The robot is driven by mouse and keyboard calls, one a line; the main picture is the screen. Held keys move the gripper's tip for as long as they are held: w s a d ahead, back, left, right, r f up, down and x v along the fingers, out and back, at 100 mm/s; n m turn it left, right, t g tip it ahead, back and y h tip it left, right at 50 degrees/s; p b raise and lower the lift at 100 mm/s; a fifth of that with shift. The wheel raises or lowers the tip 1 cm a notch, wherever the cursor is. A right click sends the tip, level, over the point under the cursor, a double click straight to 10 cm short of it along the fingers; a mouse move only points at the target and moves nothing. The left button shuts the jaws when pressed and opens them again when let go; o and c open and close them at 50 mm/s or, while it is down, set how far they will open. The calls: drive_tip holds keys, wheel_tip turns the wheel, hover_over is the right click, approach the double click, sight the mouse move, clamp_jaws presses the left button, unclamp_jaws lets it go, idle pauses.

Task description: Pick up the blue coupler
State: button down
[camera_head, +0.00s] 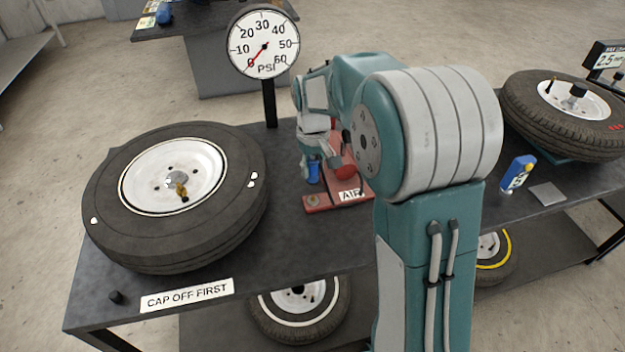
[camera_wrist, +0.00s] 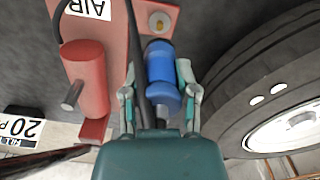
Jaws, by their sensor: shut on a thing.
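The blue coupler (camera_wrist: 161,72) is between the two fingers of my gripper (camera_wrist: 157,80) in the wrist view, and the fingers are closed on its sides. In the head view the coupler (camera_head: 314,170) shows as a small blue piece below my gripper (camera_head: 312,150), beside the red base marked AIR (camera_head: 322,203). A dark hose passes along the coupler in the wrist view. I cannot tell whether the coupler touches the red base. My arm hides part of the red unit in the head view.
A tire with a white rim (camera_head: 215,225) lies left on the dark bench, behind a CAP OFF FIRST label (camera_head: 187,296). A PSI gauge (camera_head: 263,45) stands at the back. Another tire (camera_head: 540,115) and a small blue device (camera_head: 518,174) are on the right.

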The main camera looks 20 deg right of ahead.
wheel_tip(320, 180, up, 14)
drive_tip(key=shift+f, duration=0.25)
idle(0.6)
idle(0.4)
